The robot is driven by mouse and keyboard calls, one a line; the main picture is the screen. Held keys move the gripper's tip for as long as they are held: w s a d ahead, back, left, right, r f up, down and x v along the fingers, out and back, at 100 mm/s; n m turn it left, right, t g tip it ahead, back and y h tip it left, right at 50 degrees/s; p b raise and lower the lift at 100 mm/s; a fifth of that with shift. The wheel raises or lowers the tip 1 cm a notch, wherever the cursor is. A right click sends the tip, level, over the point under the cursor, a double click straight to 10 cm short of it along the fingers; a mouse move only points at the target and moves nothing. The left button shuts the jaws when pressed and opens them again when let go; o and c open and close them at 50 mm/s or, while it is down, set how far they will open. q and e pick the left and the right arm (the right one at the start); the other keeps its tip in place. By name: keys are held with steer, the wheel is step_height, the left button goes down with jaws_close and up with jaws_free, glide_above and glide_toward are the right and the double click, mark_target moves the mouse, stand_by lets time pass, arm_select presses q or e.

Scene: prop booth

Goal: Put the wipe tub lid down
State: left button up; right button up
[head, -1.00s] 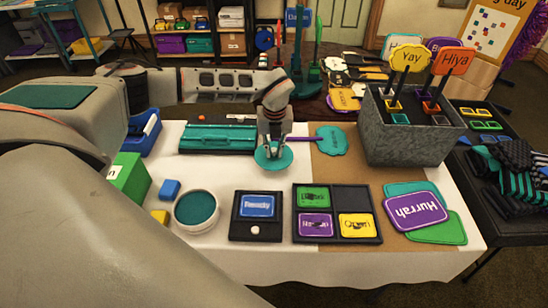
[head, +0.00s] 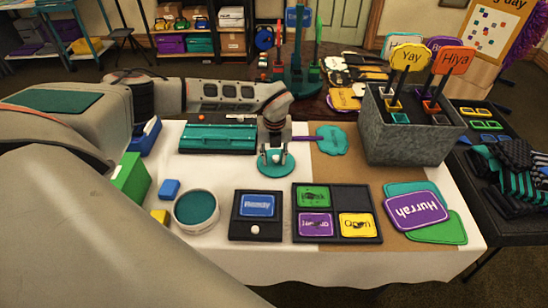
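The wipe tub lid (head: 289,165) is a flat teal disc with a small pale knob, in the middle of the head view. My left gripper (head: 276,155) points down over it, its fingers around the knob, and looks shut on it. The lid is level at or just above the white tablecloth; I cannot tell whether it touches. The wipe tub (head: 196,209) is a round pale container with a teal top face, nearer and to the left. My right gripper is not in view.
A teal tray (head: 218,140) lies left of the lid, and a teal paddle sign (head: 331,140) lies right. In front are a box with a blue card (head: 257,206) and a black compartment tray (head: 354,199). A grey sign bin (head: 405,140) stands right. White cloth between is clear.

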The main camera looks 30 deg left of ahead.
mark_target(274, 167)
arm_select(q)
step_height(274, 167, up, 12)
steer(key=s, duration=0.1)
steer(key=shift+d, duration=0.4)
steer(key=shift+s, duration=0.1)
stand_by(0.4)
